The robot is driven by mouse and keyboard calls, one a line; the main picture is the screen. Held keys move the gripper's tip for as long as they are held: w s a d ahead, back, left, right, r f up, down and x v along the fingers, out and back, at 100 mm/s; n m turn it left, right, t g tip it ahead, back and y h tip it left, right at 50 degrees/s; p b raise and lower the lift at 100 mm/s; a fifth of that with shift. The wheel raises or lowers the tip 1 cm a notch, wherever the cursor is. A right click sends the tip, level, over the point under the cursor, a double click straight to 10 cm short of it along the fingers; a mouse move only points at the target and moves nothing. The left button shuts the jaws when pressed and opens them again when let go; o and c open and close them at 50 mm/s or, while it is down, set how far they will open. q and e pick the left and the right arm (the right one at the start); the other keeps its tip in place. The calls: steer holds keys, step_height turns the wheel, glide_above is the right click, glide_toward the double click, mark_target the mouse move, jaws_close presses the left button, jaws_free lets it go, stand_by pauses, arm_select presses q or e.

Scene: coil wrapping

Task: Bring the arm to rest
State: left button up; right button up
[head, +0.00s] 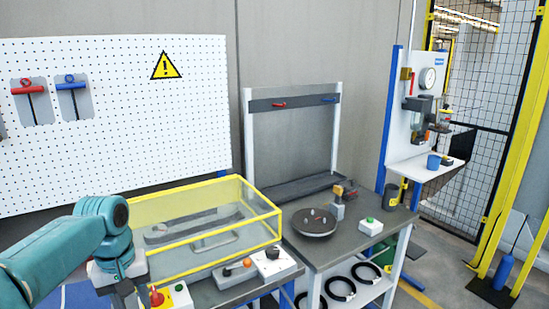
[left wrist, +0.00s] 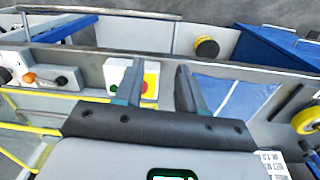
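My left arm comes in from the left in the head view, bent at a teal joint. Its gripper (head: 128,292) points down at the bottom edge, beside the control box (head: 182,296) with a red knob and a green button. In the left wrist view the two dark fingers of the gripper (left wrist: 158,72) stand apart with nothing between them. The control box (left wrist: 119,77) with green and red buttons lies partly behind the left finger. My right gripper is in neither view.
A yellow-framed clear enclosure (head: 205,215) stands right of my left arm. A white pegboard (head: 120,130) is behind. Open floor shows at the right.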

arm_select(q)
steer(key=s+d+f+m+h, duration=0.15)
steer(key=d+f, duration=0.35)
steer(key=f, duration=0.8)
steer(key=s+d+f+m+h, duration=0.1)
steer(key=s+d+f, duration=0.3)
steer(key=f, duration=0.9)
steer(key=s+d+f, duration=0.3)
steer(key=s+f, duration=0.2)
steer(key=s, duration=0.4)
steer(key=s+d+f+h, duration=0.1)
steer(key=s+d+f, duration=0.3)
steer(key=s, duration=0.5)
steer(key=shift+s+d+f+m, duration=0.2)
steer(key=shift+s+f+m, duration=0.15)
steer(key=shift+f, duration=0.4)
steer(key=shift+w, duration=0.15)
